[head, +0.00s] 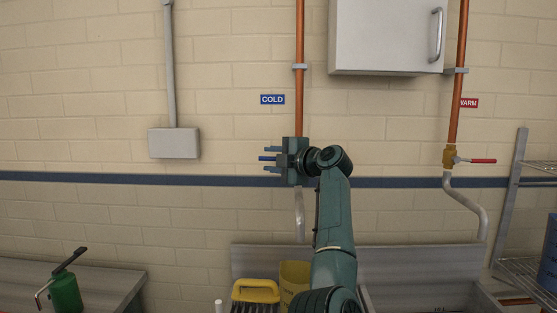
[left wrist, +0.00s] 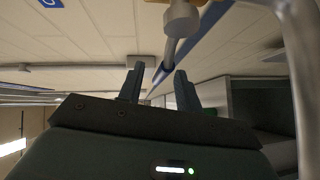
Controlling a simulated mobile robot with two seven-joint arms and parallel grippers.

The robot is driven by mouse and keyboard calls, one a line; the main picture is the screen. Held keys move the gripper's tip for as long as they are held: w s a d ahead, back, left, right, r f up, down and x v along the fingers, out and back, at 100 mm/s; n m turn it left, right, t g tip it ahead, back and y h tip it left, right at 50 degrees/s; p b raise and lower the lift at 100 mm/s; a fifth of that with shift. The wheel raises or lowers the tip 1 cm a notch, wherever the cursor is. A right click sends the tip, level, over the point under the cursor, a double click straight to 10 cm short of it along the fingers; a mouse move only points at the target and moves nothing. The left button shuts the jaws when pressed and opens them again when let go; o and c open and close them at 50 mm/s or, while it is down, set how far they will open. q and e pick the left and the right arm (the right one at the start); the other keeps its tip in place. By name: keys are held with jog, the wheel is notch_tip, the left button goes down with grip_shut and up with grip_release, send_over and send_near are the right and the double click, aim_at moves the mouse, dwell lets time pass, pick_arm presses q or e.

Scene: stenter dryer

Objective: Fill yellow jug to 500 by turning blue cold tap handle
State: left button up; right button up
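My left gripper (head: 271,158) is in front of the cold pipe, its fingers pointing left. The blue cold tap handle (head: 266,158) lies between the two fingers, with gaps visible on both sides. In the left wrist view, the handle (left wrist: 164,68) runs between the spread fingertips (left wrist: 158,82). The tap body is hidden behind my gripper in the head view. The yellow jug (head: 293,273) stands low at the sink below the cold spout (head: 299,215), partly covered by my arm. Its level marks and contents cannot be seen. My right gripper is not in view.
A blue COLD sign (head: 272,99) is left of the copper pipe. The warm tap with its red handle (head: 482,161) is at the right. A yellow-handled item (head: 256,291) is beside the jug. A green can (head: 65,291) stands on the left bench. A white cabinet (head: 382,38) hangs above.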

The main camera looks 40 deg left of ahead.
pick_arm(q)
jog(key=shift+a+f, duration=0.2)
jog(key=shift+a, duration=1.4)
jog(key=shift+c, duration=0.2)
grip_shut()
